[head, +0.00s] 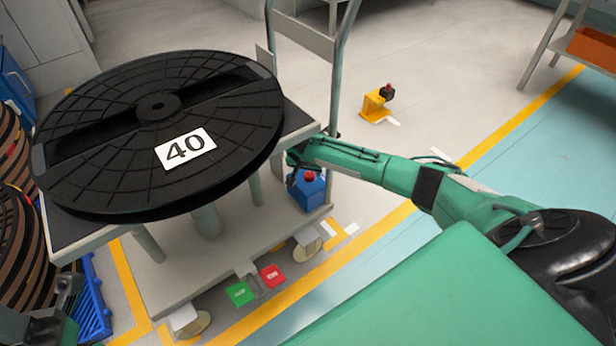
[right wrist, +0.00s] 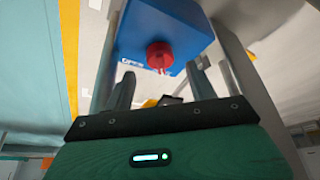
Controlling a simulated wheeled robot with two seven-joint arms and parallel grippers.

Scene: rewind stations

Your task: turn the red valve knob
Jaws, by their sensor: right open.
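The red valve knob (head: 309,176) sits on a blue box (head: 308,194) at the right side of the cart, beneath the table top's edge. In the right wrist view the knob (right wrist: 160,54) stands out from the blue box (right wrist: 165,22), just beyond the fingertips and roughly centred between them. My right gripper (head: 294,160) is beside the box; its fingers are partly hidden in the head view. In the right wrist view the gripper (right wrist: 163,78) is open, with nothing between its fingers. Part of my left gripper (head: 66,292) shows at the lower left; its jaws are unclear.
A large black reel (head: 90,110) labelled 40 lies on the cart. Green (head: 239,293) and red (head: 272,276) pedals are at its front. A yellow stand (head: 374,104) with a red top is on the floor behind. Brown reels (head: 20,250) stand at left. Floor to the right is clear.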

